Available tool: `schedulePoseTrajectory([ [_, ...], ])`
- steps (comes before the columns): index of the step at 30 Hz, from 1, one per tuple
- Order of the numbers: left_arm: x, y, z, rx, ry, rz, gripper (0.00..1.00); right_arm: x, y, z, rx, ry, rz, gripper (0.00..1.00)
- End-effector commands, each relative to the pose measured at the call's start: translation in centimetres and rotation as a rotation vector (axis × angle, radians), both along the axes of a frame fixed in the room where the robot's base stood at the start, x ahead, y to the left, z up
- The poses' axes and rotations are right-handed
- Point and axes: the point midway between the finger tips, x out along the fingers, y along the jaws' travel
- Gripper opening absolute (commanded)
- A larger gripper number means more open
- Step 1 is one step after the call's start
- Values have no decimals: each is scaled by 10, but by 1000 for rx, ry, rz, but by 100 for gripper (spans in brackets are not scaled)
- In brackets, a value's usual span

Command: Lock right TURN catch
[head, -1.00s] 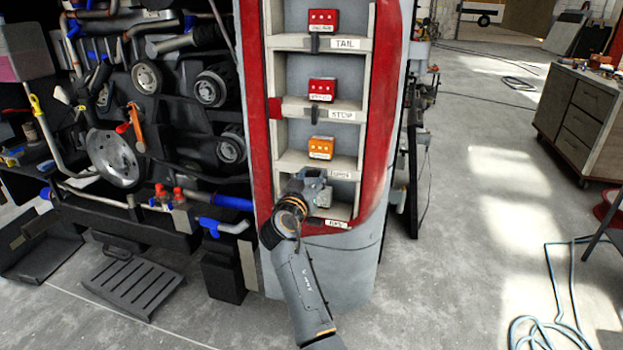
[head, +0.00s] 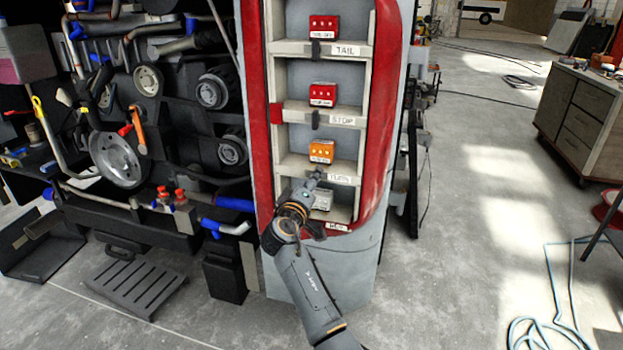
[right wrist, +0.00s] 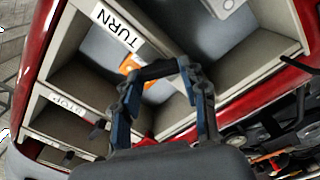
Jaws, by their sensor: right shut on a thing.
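The TURN shelf holds an orange lamp unit (head: 321,151), with its TURN label (head: 341,180) on the ledge below. My right gripper (head: 313,184) is at the left end of that ledge, beside the label, and covers most of the catch there. In the right wrist view the right gripper (right wrist: 160,72) has its fingertips drawn in at the ledge near the TURN label (right wrist: 117,26), shut on the dark TURN catch. The catch's exact angle is hard to tell. The orange unit (right wrist: 130,65) shows partly behind the fingers. My left gripper is out of view.
Above are the STOP catch (head: 316,119) and TAIL catch (head: 315,48), both hanging down below red units. A pale unit (head: 322,201) sits in the bottom bay. Red side trim (head: 376,150) borders the shelves. A parts rack (head: 130,130) stands left; floor at right is mostly open.

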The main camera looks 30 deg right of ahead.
Motion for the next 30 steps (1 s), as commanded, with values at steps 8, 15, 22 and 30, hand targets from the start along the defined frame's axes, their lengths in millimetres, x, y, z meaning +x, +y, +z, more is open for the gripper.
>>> schedulePoseTrajectory([
  [8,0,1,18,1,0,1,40,0,0,3,-164,187,0,12],
  [15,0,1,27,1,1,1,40,1,0,3,-268,307,0,12],
  [22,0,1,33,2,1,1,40,1,0,1,-326,376,1,12],
  [30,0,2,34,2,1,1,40,1,1,1,-349,401,1,12],
])
